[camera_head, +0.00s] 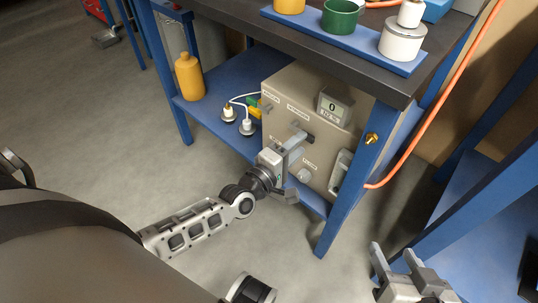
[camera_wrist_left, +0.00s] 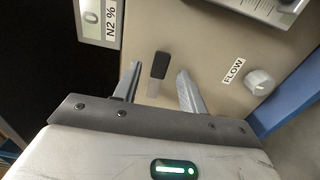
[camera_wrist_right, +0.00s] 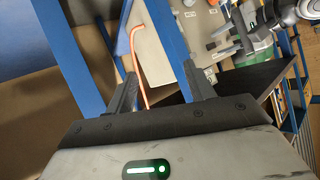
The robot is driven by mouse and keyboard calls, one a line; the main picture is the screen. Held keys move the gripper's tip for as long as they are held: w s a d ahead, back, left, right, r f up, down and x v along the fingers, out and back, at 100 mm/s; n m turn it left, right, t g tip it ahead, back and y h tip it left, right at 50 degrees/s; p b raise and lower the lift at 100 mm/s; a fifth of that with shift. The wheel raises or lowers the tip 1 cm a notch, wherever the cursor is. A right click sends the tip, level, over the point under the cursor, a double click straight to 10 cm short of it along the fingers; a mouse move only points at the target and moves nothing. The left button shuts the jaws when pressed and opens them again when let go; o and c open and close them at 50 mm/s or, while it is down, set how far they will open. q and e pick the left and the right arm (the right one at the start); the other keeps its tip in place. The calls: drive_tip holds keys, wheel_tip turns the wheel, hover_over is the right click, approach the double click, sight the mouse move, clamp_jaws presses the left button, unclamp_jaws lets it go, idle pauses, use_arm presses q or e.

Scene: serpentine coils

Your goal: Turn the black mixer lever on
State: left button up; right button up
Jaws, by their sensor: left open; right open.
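The black mixer lever (camera_wrist_left: 159,65) stands out from the beige panel and sits between the fingertips of my left gripper in the left wrist view. My left gripper (camera_wrist_left: 160,75) is open, with a finger on either side of the lever; a gap shows on both sides. In the head view my left gripper (camera_head: 291,146) is at the cabinet front and partly covers the panel around the lever. The beige cabinet (camera_head: 285,85) stands on the blue lower shelf. My right gripper (camera_head: 394,256) is open and empty, low at the right, away from the cabinet.
A display (camera_head: 335,107) reading 0 sits above the lever. The FLOW knob (camera_wrist_left: 260,81) is beside it. A blue table leg (camera_head: 352,190) and an orange hose (camera_head: 445,105) stand to the right. A yellow bottle (camera_head: 189,77) is on the shelf at left. Grey floor is clear.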

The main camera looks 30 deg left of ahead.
use_arm(q)
drive_tip(key=p+v, duration=0.1)
drive_tip(key=v, duration=1.2)
drive_tip(key=shift+p, duration=0.3)
use_arm(e)
drive_tip(key=shift+d+f+g+h, duration=0.15)
drive_tip(key=shift+d+f+g, duration=0.1)
drive_tip(key=shift+f, duration=0.15)
drive_tip(key=shift+d+f+g+h, duration=0.15)
drive_tip(key=shift+f+g, duration=0.1)
drive_tip(key=shift+f, duration=0.15)
